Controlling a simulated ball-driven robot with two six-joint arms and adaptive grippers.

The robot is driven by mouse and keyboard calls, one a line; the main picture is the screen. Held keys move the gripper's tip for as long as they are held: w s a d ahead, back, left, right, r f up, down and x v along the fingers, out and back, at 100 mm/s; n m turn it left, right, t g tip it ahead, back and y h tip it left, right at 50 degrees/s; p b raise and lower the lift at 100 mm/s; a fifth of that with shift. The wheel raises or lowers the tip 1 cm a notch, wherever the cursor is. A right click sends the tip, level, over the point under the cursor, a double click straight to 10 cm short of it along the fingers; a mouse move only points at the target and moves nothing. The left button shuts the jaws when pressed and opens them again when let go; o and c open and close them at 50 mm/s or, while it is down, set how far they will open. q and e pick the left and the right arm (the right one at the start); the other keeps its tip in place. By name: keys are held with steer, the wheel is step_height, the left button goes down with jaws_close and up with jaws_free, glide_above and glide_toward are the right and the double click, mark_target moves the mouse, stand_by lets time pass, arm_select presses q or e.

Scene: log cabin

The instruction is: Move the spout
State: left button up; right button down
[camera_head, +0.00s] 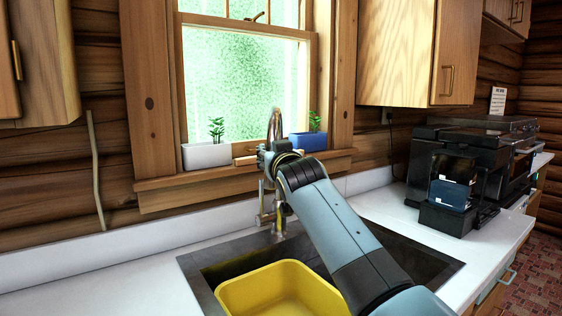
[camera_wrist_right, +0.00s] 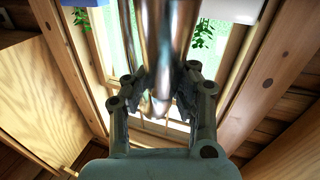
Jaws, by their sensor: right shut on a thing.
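The metal spout (camera_head: 275,122) of the sink faucet (camera_head: 278,214) rises in front of the window in the head view. My right arm reaches up from the lower right, and its wrist hides the middle of the spout. In the right wrist view the shiny spout (camera_wrist_right: 166,35) runs down between the two fingers of my right gripper (camera_wrist_right: 160,88). The gripper is shut on the spout, one finger on each side. My left gripper is in neither view.
A yellow tub (camera_head: 246,294) sits in the dark sink (camera_head: 207,277) below my arm. A white planter (camera_head: 206,156) and a blue planter (camera_head: 308,141) stand on the window sill (camera_head: 165,194). A black coffee machine (camera_head: 450,180) is on the right counter. The left counter (camera_head: 120,285) is clear.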

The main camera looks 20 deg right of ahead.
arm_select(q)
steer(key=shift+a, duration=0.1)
arm_select(e)
steer(key=shift+a+f, duration=0.3)
steer(key=shift+f, duration=0.25)
steer(key=c, duration=1.6)
jaws_free()
steer(key=o, duration=0.4)
steer(key=shift+s+a+r, duration=0.25)
steer(key=shift+a+r, duration=0.15)
steer(key=shift+o, duration=0.6)
steer(key=shift+r, duration=0.1)
steer(key=shift+w+d, duration=0.15)
steer(key=shift+d, duration=0.1)
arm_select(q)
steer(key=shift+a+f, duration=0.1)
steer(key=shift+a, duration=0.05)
arm_select(e)
steer(key=s+a, duration=0.1)
steer(key=s, duration=1.1)
steer(key=shift+a, duration=0.1)
